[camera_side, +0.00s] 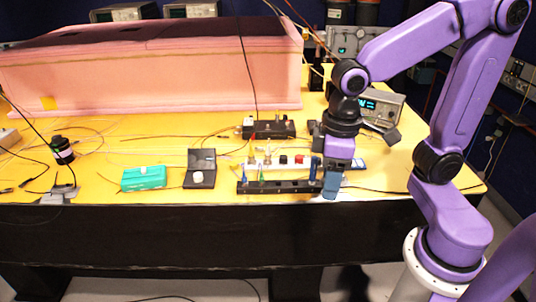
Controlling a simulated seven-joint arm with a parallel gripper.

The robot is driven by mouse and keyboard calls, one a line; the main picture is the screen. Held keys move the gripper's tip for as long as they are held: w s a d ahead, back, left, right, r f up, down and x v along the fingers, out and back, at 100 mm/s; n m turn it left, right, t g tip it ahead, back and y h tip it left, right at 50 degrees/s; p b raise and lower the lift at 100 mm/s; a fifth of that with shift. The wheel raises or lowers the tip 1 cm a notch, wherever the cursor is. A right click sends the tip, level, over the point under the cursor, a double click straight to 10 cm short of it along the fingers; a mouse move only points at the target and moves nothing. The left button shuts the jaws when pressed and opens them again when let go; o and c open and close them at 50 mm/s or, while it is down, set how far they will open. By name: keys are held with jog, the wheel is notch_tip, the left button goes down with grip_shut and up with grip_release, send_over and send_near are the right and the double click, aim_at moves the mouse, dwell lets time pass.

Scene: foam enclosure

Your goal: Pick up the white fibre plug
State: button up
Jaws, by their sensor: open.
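A small pale upright piece (268,156) stands at the white strip (275,167) near the table's front. It looks like the white fibre plug, but it is too small to be sure. A black rack (290,187) in front of the strip holds small blue and green upright plugs. My gripper (331,190) points down at the right end of the rack, to the right of the pale piece and apart from it. Its jaws are open, and I see nothing held between them. The gap between the fingertips is hard to make out from this side.
A black box (268,130) lies behind the strip. A black bracket (199,170) and a green box (144,178) stand to the left. The pink foam enclosure (150,70) fills the back left. Thin cables cross the yellow table. Its front edge is close to the rack.

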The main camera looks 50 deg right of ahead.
jog(key=w+r+m, duration=0.2)
jog(key=w+m, duration=0.4)
jog(key=w, duration=0.3)
notch_tip(320, 180, up, 4)
jog(key=m, duration=1.8)
send_over(268, 147)
notch_tip(268, 147, down, 12)
jog(key=shift+w+a+r, duration=0.1)
jog(key=shift+w+r, duration=0.05)
jog(key=shift+d+f, duration=0.2)
jog(key=shift+f, duration=2.65)
jog(key=shift+c, duration=0.3)
grip_shut()
